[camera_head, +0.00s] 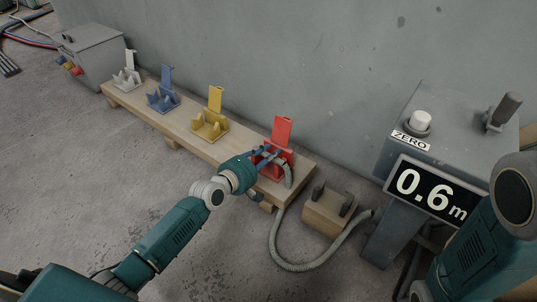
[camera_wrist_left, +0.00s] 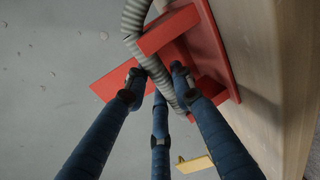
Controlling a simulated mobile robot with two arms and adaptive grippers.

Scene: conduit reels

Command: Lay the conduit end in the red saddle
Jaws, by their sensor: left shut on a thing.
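The red saddle (camera_head: 283,131) stands at the right end of a low wooden bench, with an upright red plate at its back. It also shows in the left wrist view (camera_wrist_left: 207,42). My left gripper (camera_head: 268,156) is at the saddle, its blue fingers (camera_wrist_left: 158,78) shut around the grey ribbed conduit (camera_wrist_left: 135,24). The conduit lies across the red parts of the saddle; whether it rests fully down in it I cannot tell. From the saddle the conduit (camera_head: 275,245) drops over the bench end and loops on the floor. My right gripper is out of view.
Yellow (camera_head: 210,122), blue (camera_head: 163,97) and white (camera_head: 127,77) saddles stand further left on the bench (camera_head: 150,114). A wooden block (camera_head: 328,212) stands right of the bench. A grey meter (camera_head: 437,115) reads 0.6 m. A grey box (camera_head: 95,58) stands far left.

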